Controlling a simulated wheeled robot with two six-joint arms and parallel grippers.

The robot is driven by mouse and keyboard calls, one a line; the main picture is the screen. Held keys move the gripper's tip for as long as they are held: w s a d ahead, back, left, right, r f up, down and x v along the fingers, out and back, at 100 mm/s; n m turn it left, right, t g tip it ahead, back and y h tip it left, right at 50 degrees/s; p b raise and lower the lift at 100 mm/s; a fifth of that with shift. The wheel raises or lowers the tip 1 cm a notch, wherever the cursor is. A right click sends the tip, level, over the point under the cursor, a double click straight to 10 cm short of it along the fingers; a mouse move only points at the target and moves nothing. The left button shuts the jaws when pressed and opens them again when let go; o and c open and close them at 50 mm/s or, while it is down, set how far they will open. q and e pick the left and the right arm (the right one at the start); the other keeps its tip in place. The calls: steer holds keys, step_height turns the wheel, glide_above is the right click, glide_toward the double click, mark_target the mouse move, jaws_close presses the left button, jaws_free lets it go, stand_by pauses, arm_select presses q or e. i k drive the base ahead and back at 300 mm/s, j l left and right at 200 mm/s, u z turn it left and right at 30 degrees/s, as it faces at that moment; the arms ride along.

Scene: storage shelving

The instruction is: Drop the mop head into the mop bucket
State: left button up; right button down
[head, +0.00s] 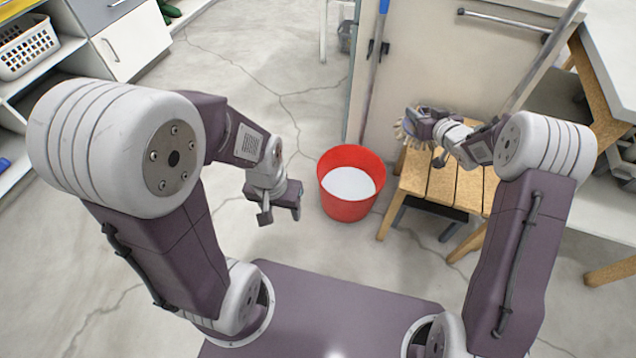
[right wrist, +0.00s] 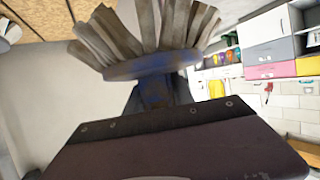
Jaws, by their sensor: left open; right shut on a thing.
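The red bucket (head: 346,209) stands upright on the floor in the middle of the head view, with a pale white inside. My right gripper (head: 424,124) is shut on the mop head (head: 405,131), which has beige strands fanned outward. The mop head is to the right of and behind the bucket in the picture, over the back left corner of the wooden stool. In the right wrist view the mop head (right wrist: 150,30) fans out beyond the gripper, which partly hides its base. My left gripper (head: 280,210) is open and empty, left of the bucket and apart from it.
The wooden stool (head: 443,183) stands close to the right of the bucket. A blue-topped pole (head: 377,60) leans by a pale cabinet (head: 425,75) behind. White shelving with a basket (head: 27,45) is at the far left. The floor left of the bucket is clear.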

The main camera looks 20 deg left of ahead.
mark_target(351, 197)
steer(key=j+u, duration=0.3)
steer(key=u, duration=0.15)
steer(key=k+j+u, duration=0.1)
steer(key=j+u, duration=0.3)
steer(key=l, duration=0.1)
